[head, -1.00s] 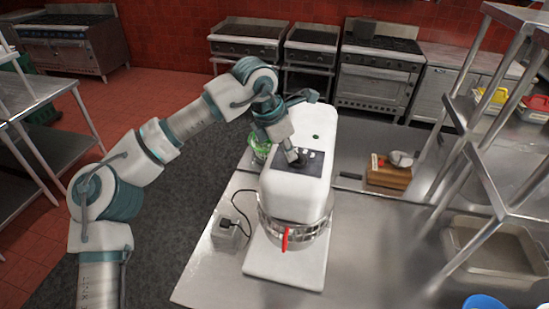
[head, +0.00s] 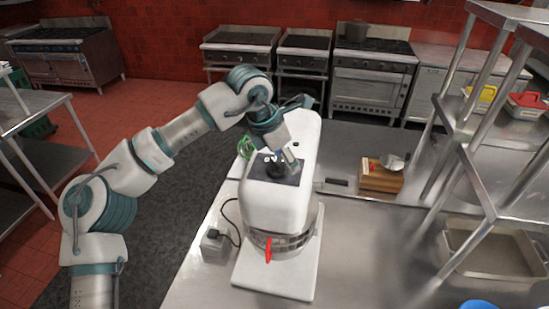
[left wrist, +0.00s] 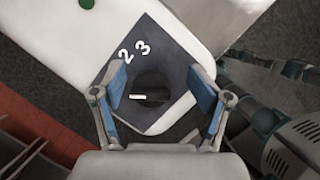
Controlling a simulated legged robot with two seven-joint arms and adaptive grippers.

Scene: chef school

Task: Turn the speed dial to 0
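The white stand mixer (head: 262,208) stands on the steel table, with a dark control panel (head: 290,180) on top of its head. The black speed dial (left wrist: 153,88) shows in the left wrist view, its white mark toward the left of the picture. The white numerals 2 and 3 (left wrist: 143,47) are readable on the panel; the other numerals are not visible. My left gripper (left wrist: 162,90) is open, with its blue-padded fingers apart on either side of the dial. In the head view my left gripper (head: 289,160) is above the panel. My right gripper is not in view.
A grey box (head: 214,244) with a black cord sits left of the mixer. A green object (head: 246,147) is behind it. A wooden block (head: 381,178) and steel shelf rack (head: 470,150) stand to the right.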

